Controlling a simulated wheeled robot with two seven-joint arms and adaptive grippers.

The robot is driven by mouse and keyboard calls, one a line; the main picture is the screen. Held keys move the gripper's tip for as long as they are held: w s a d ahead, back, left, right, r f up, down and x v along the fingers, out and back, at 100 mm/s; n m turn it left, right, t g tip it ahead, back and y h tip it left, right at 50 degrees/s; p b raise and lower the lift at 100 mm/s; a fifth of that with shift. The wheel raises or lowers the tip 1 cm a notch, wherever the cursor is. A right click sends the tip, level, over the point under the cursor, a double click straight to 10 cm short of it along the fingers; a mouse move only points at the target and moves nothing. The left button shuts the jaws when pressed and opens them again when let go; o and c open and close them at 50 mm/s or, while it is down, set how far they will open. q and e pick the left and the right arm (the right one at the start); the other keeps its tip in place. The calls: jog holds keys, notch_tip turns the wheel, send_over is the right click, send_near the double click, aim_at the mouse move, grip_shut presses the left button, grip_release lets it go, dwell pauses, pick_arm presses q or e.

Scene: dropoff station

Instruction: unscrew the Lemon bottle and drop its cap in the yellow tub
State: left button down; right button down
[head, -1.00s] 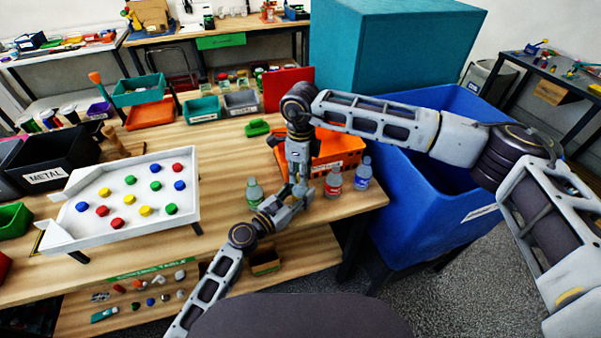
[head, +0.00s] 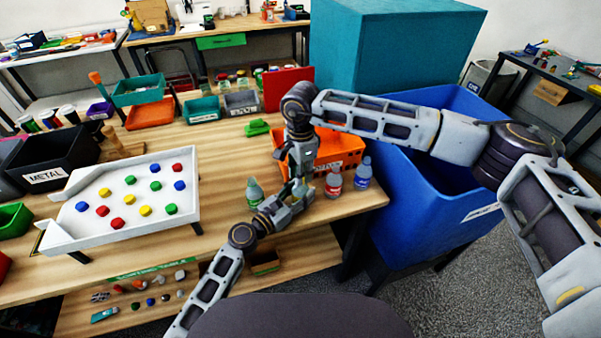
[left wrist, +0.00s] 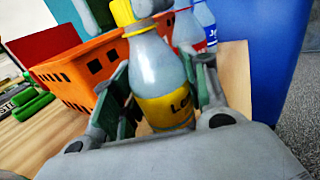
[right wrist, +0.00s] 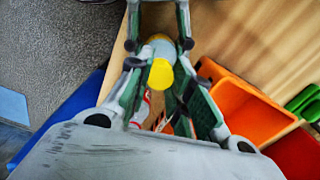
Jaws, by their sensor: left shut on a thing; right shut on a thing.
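The Lemon bottle (left wrist: 163,75) has a clear grey body and a yellow label. My left gripper (head: 291,197) is shut around its body, with a finger on each side in the left wrist view. The bottle's yellow cap (right wrist: 160,74) sits between the fingers of my right gripper (head: 299,183), which is shut on it from above. The cap also shows at the bottle's top in the left wrist view (left wrist: 121,12). I cannot tell whether it is still threaded on. In the head view, the grippers hide most of the bottle. I cannot make out a yellow tub.
A green-capped bottle (head: 254,192) stands left of the grippers; red (head: 333,183) and blue (head: 363,173) bottles stand right. An orange crate (head: 340,151) is behind. A white tray (head: 190,207) with coloured caps lies left, and a blue bin (head: 405,220) stands beyond the table's right edge.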

pick_arm(q)
jog(key=shift+d, duration=0.1)
pick_arm(e)
jog(key=n, duration=0.4)
jog(key=shift+n, duration=0.3)
jog(key=n, duration=0.3)
jog(key=shift+n, duration=0.4)
jog(key=n, duration=0.3)
jog(key=shift+n, duration=0.4)
jog(key=n, duration=0.4)
jog(key=shift+r, duration=1.2)
dwell(0.4)
jog(key=shift+r, duration=1.95)
